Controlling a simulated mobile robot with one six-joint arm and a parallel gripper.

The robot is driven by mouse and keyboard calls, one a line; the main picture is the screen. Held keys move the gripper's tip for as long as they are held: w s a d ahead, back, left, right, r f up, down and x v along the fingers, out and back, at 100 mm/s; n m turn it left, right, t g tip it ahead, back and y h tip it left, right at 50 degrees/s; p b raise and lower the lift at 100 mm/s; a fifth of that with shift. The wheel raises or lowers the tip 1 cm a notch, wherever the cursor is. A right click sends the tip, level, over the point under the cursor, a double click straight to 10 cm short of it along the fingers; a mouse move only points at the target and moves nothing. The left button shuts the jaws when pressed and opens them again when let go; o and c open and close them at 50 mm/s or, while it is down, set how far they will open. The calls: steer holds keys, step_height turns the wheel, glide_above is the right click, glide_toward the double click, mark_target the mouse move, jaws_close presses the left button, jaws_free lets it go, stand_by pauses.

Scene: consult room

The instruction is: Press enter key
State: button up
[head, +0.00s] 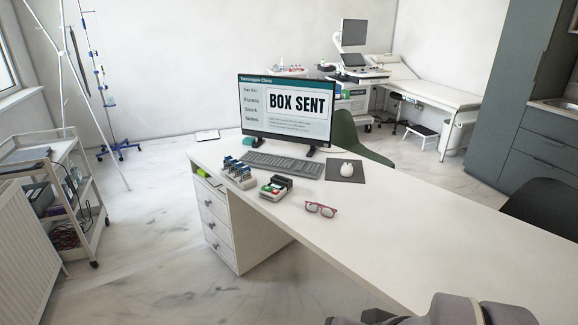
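A dark grey keyboard (284,165) lies on the white desk (400,222), just in front of the monitor (287,108). The enter key is too small to tell apart from the other keys. The monitor is on and shows "BOX SENT" in large letters. Part of my own arm shows at the bottom right edge, well apart from the keyboard. My gripper's fingers are not in view.
A white mouse (346,169) sits on a dark mat (338,178) right of the keyboard. In front of the keyboard are a rack (238,172) of small items, a small dark box (275,188) and red glasses (321,209). The desk's near right is clear.

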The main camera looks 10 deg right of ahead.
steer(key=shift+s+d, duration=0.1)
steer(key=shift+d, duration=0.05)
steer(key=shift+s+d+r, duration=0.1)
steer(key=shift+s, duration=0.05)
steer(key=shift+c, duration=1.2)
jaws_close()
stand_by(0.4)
